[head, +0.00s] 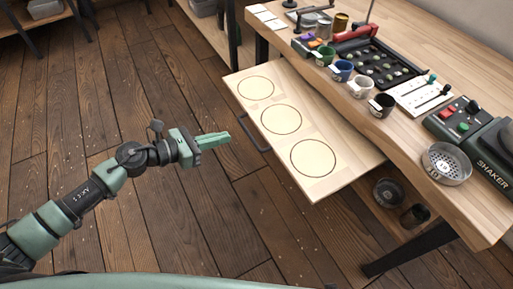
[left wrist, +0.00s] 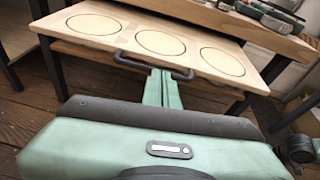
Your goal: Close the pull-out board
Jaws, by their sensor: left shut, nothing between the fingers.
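The pull-out board (head: 308,128) is a pale wooden panel with three dark ring outlines, and it sticks out from under the bench top. Its dark bar handle (head: 252,134) is on the front edge. My left gripper (head: 228,136) is shut and empty, a little to the left of the handle in the head view. In the left wrist view the board (left wrist: 195,42) lies ahead, and the shut green fingers (left wrist: 162,76) point at the handle (left wrist: 150,66). I cannot tell whether the fingertips touch it. My right gripper is not in view.
The wooden bench (head: 450,200) carries several cups, a black tray (head: 376,62), a green shaker (head: 490,146) and a round sieve (head: 446,163). The plank floor (head: 110,60) left of the board is clear.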

